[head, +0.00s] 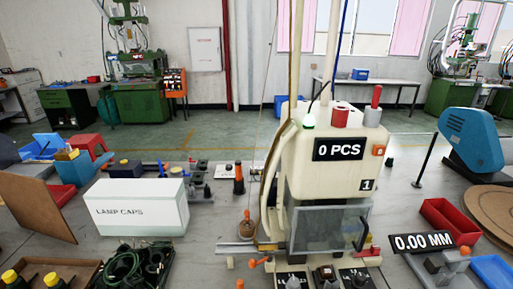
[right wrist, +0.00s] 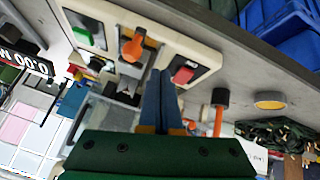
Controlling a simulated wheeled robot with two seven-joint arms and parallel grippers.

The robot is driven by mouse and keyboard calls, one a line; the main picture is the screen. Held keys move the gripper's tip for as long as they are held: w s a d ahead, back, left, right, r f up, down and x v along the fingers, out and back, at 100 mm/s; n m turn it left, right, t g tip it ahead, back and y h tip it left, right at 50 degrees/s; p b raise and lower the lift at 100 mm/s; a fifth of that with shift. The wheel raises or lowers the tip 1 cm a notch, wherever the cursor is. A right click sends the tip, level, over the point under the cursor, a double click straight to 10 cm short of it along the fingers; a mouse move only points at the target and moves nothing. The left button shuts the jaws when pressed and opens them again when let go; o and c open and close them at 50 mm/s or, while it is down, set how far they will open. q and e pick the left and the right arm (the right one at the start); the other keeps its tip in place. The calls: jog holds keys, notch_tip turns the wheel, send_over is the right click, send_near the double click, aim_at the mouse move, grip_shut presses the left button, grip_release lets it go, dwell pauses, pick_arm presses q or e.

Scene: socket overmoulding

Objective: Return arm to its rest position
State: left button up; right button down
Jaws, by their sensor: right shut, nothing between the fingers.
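My right gripper (right wrist: 161,75) shows in the right wrist view. Its two blue fingers lie together, shut, with nothing between them, in front of its green body. The fingertips point at a cream control panel (right wrist: 150,32) with a green button (right wrist: 82,36), an orange lever (right wrist: 132,45) and a red button (right wrist: 183,75). I cannot tell whether the fingertips touch the panel. Neither gripper shows in the head view, and my left gripper is in no view.
The cream machine (head: 335,150) with a "0 PCS" display stands right of centre on the grey table. A "LAMP CAPS" box (head: 140,215), a brown board (head: 38,195), a red bin (head: 447,222) and a blue machine (head: 478,140) stand around it. A black-and-orange tool (right wrist: 219,108) is right of the fingers.

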jog(key=s+f+m+g, duration=0.2)
jog(key=s+f+g, duration=0.15)
jog(key=s, duration=0.45)
notch_tip(320, 180, down, 15)
jog(key=s+g, duration=0.2)
jog(key=s+d+f+g, duration=0.1)
jog(key=s+d+f, duration=0.1)
jog(key=s+f, duration=0.9)
jog(key=shift+s+f+n+y, duration=0.3)
jog(key=shift+s+f+n, duration=0.1)
jog(key=shift+s, duration=0.55)
jog(key=shift+d, duration=0.1)
